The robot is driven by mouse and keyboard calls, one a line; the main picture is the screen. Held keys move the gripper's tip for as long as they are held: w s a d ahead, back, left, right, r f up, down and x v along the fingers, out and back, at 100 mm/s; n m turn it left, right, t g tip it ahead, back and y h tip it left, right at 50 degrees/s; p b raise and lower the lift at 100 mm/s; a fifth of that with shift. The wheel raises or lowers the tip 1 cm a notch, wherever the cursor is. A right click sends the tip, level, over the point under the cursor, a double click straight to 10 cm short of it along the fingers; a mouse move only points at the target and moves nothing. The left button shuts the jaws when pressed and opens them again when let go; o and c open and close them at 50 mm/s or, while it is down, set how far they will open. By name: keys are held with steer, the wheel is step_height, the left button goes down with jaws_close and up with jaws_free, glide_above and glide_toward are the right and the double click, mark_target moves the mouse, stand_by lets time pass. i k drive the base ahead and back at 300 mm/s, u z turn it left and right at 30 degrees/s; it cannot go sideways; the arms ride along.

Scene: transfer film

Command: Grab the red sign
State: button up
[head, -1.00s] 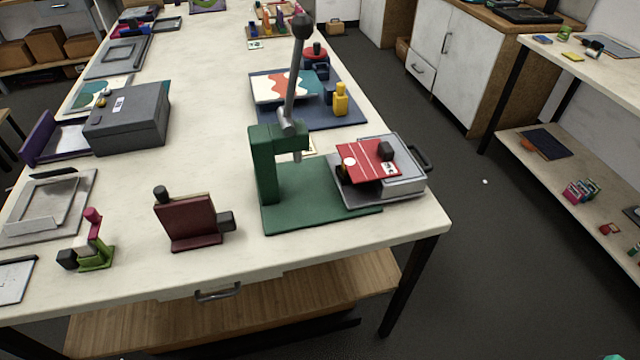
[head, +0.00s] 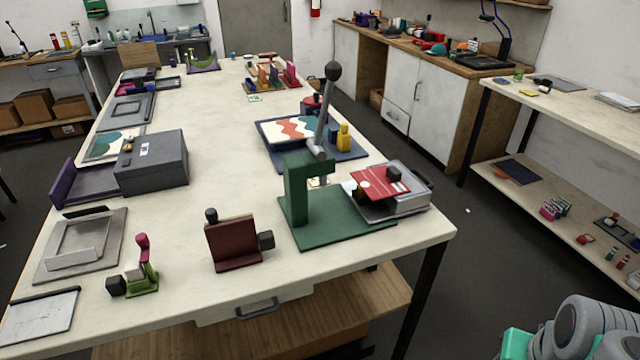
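A flat bright red panel with a white line and a small white label (head: 378,184) lies on a grey metal device (head: 412,202) near the table's right front corner. It looks most like the red sign. My gripper is not in view; only grey and teal parts of my arm show at the bottom right corner, well apart from the table.
A green lever press (head: 297,190) with a tall black-knobbed handle stands just left of the red panel. A dark grey box (head: 152,162) and a purple holder (head: 82,182) stand at left. The table's (head: 215,195) middle is largely clear. Open floor lies to the right.

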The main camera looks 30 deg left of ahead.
mark_target(379, 183)
steer(key=u, duration=1.55)
steer(key=i, duration=1)
